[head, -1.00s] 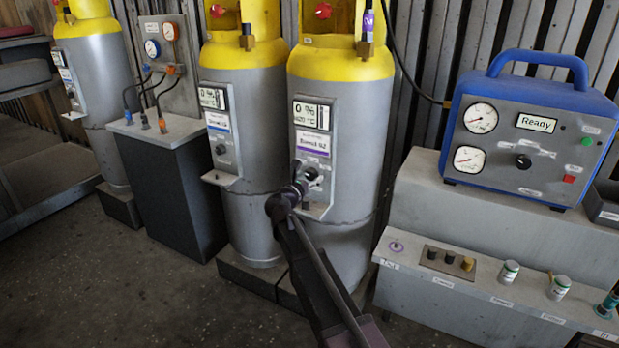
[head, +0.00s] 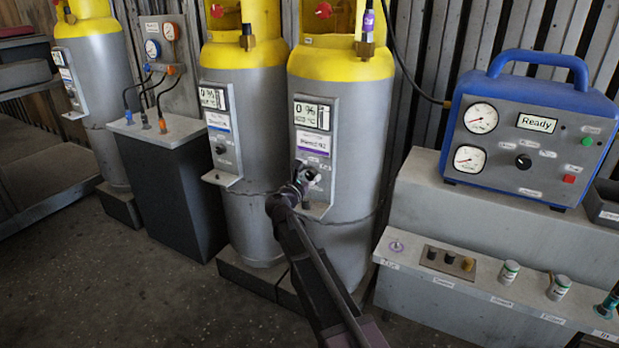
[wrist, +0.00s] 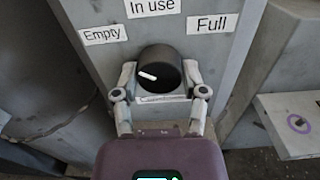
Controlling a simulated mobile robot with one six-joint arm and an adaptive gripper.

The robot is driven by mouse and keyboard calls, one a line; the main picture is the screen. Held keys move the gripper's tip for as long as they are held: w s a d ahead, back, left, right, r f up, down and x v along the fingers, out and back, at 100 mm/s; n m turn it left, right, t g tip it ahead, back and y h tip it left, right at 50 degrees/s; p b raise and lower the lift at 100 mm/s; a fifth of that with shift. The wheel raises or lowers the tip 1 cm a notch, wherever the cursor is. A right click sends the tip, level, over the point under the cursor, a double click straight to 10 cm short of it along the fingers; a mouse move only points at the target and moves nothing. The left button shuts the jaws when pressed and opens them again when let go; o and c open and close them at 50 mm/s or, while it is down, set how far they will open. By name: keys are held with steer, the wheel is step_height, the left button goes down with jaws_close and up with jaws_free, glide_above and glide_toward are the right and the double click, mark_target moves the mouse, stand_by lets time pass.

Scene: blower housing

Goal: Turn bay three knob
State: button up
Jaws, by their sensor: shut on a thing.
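The knob (wrist: 165,62) is a round black dial with a white pointer line, on the front panel of the third cylinder (head: 340,110). In the wrist view its pointer mark lies on the left side of the dial, nearest the "Empty" label (wrist: 103,35). "In use" (wrist: 152,7) is above and "Full" (wrist: 212,23) is to the right. My gripper (wrist: 160,76) has one finger on each side of the knob and is shut on it. In the head view my gripper (head: 303,183) is at the lower panel and hides most of the knob.
A second grey and yellow cylinder (head: 240,110) stands close on the left. At right, a blue-framed machine (head: 530,120) reading "Ready" sits on a grey bench (head: 430,215). A ledge in front holds several small parts and bottles (head: 508,272).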

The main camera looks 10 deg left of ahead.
steer(key=m, duration=0.5)
steer(key=shift+w+m, duration=0.1)
steer(key=shift+m, duration=0.3)
steer(key=m, duration=0.5)
steer(key=shift+a+r, duration=0.1)
steer(key=shift+m, duration=0.3)
steer(key=o, duration=1.1)
steer(key=shift+o, duration=0.2)
steer(key=v, duration=1.2)
